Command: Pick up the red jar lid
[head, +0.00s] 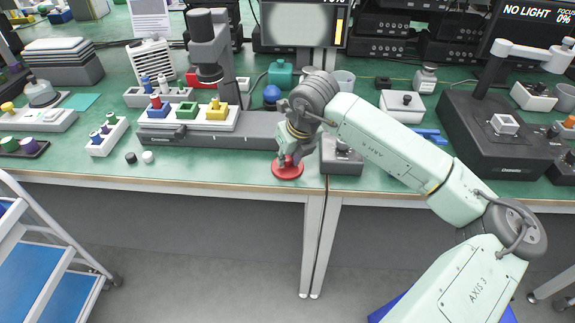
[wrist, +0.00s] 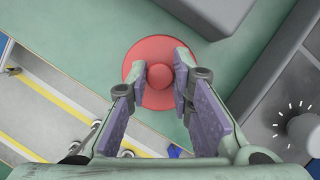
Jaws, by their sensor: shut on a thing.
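The red jar lid (head: 288,172) is a flat round disc with a small knob, near the front edge of the green bench in the head view. In the wrist view the lid (wrist: 158,102) lies between my fingers, its knob in the middle. My gripper (head: 288,160) points down over the lid, and its fingertips also show in the wrist view (wrist: 158,72) on either side of the knob. My gripper is shut on the lid. I cannot tell whether the lid rests on the bench or is slightly above it. My fingers hide small parts of its rim.
A grey stand base (head: 175,138) with coloured blocks is to the left. A dark grey box with a knob (head: 342,161) is close on the right. A teal jar (head: 280,74) and a blue ball-like object (head: 271,94) stand behind. Bare bench (head: 215,170) lies left of the lid.

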